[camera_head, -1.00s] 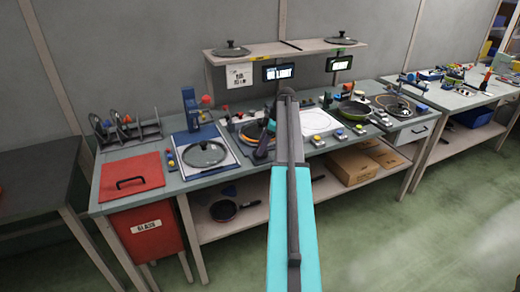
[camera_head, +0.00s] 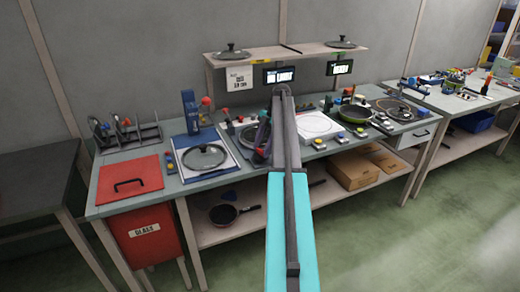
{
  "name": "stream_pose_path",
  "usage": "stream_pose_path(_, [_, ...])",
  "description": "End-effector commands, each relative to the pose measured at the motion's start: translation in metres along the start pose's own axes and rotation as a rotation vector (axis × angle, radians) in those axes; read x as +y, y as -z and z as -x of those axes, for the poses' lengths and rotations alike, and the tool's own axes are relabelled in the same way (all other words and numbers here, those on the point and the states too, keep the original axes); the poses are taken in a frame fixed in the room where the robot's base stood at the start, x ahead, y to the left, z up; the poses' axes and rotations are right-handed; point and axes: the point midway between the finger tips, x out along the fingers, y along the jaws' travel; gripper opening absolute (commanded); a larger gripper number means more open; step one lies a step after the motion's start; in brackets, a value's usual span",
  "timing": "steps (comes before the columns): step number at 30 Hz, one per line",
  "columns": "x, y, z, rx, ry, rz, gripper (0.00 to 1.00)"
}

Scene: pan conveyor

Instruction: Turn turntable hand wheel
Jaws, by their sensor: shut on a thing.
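The turntable (camera_head: 246,135) is a dark round plate on the middle of the bench, partly covered by my arm. The jaws themselves are too small and dark to make out.
A glass lid (camera_head: 204,157) lies on a blue-edged plate to the left. A white plate with a circle (camera_head: 315,126) and a green pan (camera_head: 357,113) are to the right. A shelf (camera_head: 300,52) with lids and two displays stands behind.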

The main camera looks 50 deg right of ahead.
Motion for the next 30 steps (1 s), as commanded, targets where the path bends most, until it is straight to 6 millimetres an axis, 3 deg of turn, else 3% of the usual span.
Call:
stream_pose_path(1, [0.007, 0.002, 0.003, -0.003, -0.015, 0.008, 0.28])
stream_pose_path(10, [0.007, 0.002, 0.004, -0.004, -0.015, 0.009, 0.28])
stream_pose_path(11, [0.007, 0.002, 0.004, -0.004, -0.015, 0.008, 0.52])
stream_pose_path(14, [0.006, 0.001, 0.003, -0.003, -0.012, 0.007, 0.69])
stream_pose_path(24, [0.003, 0.0, 0.003, -0.003, -0.007, 0.004, 0.69])
stream_pose_path(30, [0.004, 0.001, 0.013, -0.004, -0.006, 0.005, 0.69])
